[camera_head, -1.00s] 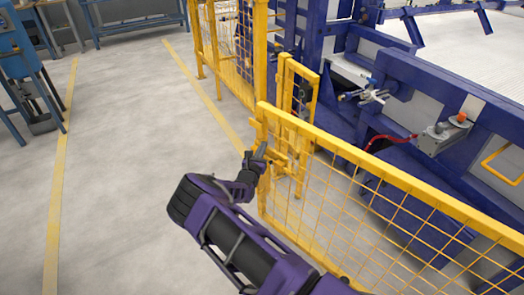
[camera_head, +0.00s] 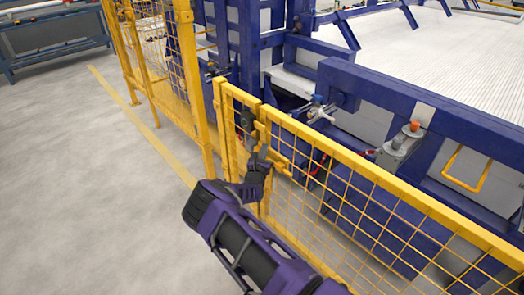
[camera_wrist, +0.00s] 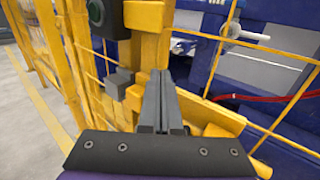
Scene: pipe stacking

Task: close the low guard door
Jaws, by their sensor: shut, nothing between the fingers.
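The low guard door (camera_head: 385,195) is a long yellow frame with wire mesh, running from the middle to the lower right in the head view. Its left end stands close to and nearly in line with a narrow yellow mesh panel (camera_head: 228,125); I cannot tell whether a small gap remains. My gripper (camera_head: 259,158) is shut and empty at the door's left end, beside the yellow latch bracket. In the wrist view the closed fingers (camera_wrist: 160,95) lie in front of yellow bracket parts (camera_wrist: 150,50) and hide some of them; contact is unclear.
Tall yellow fencing (camera_head: 185,80) stands left of the narrow panel. A blue machine (camera_head: 400,100) with hoses fills the space behind the door. Grey floor (camera_head: 80,200) is clear at left.

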